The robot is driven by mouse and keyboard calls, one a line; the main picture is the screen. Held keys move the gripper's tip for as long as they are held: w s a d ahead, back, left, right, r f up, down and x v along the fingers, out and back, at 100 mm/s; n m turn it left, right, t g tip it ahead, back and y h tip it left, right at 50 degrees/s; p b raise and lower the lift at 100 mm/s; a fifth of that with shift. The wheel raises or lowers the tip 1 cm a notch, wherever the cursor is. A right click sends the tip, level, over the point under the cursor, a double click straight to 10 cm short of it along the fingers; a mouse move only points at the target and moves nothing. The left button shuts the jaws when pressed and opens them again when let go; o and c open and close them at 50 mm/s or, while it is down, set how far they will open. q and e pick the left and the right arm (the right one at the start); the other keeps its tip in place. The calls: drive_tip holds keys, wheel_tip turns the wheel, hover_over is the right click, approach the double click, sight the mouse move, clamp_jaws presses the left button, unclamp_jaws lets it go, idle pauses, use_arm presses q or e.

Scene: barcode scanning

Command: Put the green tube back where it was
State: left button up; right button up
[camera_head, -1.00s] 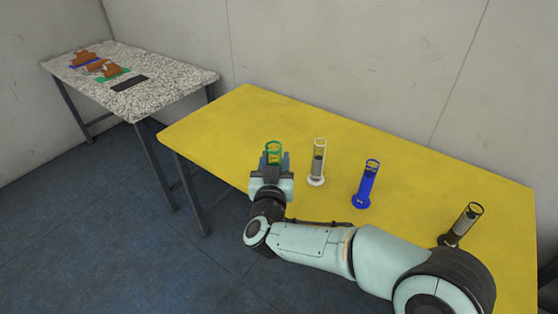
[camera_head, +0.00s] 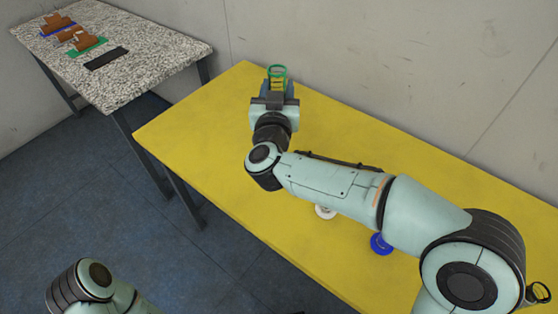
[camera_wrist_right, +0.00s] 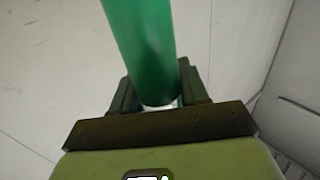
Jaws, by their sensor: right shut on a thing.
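The green tube (camera_head: 277,71) is at the far left part of the yellow table in the head view, its round rim showing above my right gripper (camera_head: 276,90). In the right wrist view the green tube (camera_wrist_right: 140,45) runs up between the two dark fingers of my right gripper (camera_wrist_right: 157,92), which is shut on it. The tube's lower part is hidden in the head view, so I cannot tell whether it touches the table. Part of my left arm shows at the lower left, but its gripper is out of view.
The yellow table (camera_head: 215,130) is bare around the gripper. A white base (camera_head: 325,212) and a blue base (camera_head: 381,244) show under my right arm, which hides the rest. A black rim (camera_head: 540,292) is at far right. A speckled table (camera_head: 140,65) holds clipboards.

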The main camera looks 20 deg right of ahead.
drive_tip(key=shift+w+f, duration=0.15)
drive_tip(key=shift+f, duration=0.1)
use_arm(q)
drive_tip(key=w+f+t+b, duration=0.1)
drive_tip(key=w+f+b, duration=0.2)
drive_tip(key=f+b, duration=0.2)
drive_tip(key=shift+w+a+f+b, duration=0.15)
drive_tip(key=shift+w+a+b, duration=0.2)
drive_tip(key=shift+a, duration=0.1)
use_arm(e)
wheel_tip(320, 180, down, 19)
use_arm(q)
drive_tip(key=shift+w+f, duration=0.1)
use_arm(e)
drive_tip(key=shift+f, duration=0.25)
drive_tip(key=o, duration=1.3)
drive_tip(key=shift+s+f, duration=0.1)
drive_tip(key=shift+s, duration=0.1)
use_arm(q)
drive_tip(key=shift+t, duration=0.3)
